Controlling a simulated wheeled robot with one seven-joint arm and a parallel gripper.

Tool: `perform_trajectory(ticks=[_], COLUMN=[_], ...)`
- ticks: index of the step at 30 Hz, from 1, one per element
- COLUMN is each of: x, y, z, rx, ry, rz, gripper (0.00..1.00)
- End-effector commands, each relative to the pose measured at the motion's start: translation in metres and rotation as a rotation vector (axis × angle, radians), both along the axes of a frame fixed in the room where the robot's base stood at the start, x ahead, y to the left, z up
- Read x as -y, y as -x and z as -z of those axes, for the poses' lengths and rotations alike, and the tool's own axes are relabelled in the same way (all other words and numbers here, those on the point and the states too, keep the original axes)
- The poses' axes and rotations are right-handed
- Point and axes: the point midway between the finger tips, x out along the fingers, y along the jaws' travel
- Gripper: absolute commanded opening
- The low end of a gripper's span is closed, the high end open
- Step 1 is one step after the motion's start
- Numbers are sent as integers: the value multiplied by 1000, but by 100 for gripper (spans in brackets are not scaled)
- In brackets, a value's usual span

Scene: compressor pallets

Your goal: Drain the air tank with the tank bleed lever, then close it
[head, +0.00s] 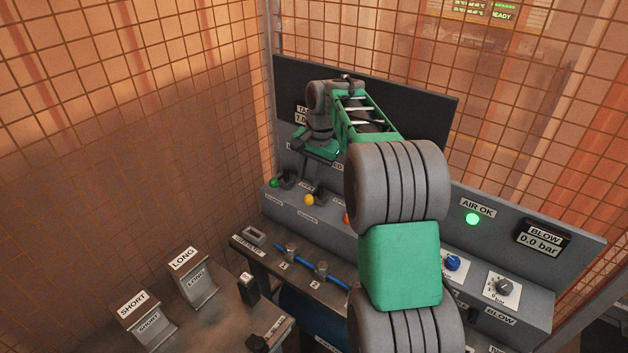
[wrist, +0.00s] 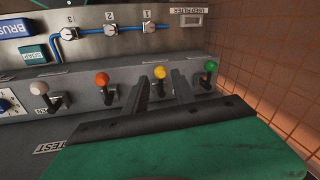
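A row of ball-topped levers stands on the grey panel: a green-knobbed lever (head: 275,182), a yellow-knobbed one (head: 309,199) and an orange-knobbed one (head: 347,218), partly behind my arm. The wrist view also shows the green (wrist: 210,66), yellow (wrist: 160,73) and orange (wrist: 101,79) knobs, plus a pale-knobbed lever (wrist: 68,34). I cannot read which is the tank bleed lever. My gripper (wrist: 159,80) is open, its fingers on either side of the yellow knob; contact cannot be told. A tank display (head: 300,115) is mostly hidden by my arm.
Blue hose (head: 335,280) and valves lie in front of the lever panel. SHORT (head: 145,315) and LONG (head: 193,278) stands are at lower left. Mesh walls enclose the back.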

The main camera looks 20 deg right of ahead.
Motion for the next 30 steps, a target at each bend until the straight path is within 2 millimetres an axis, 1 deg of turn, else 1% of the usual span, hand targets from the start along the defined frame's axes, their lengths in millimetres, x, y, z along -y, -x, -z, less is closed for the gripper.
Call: perform_trajectory(ticks=[1,3,7,11,16,21,24,30], x=[16,31,45,44,40,37,37,37], y=[-14,-28,-39,-43,-48,-52,-53,-53], z=[6,17,31,46,78,101,106,107], rx=[-19,-33,-48,-50,-51,-47,-47,-47], ry=[-15,-31,-45,-47,-46,-46,-45,-45], rz=[55,117,175,181,180,181,179,179], gripper=[32,32,32,32,32,32,32,32])
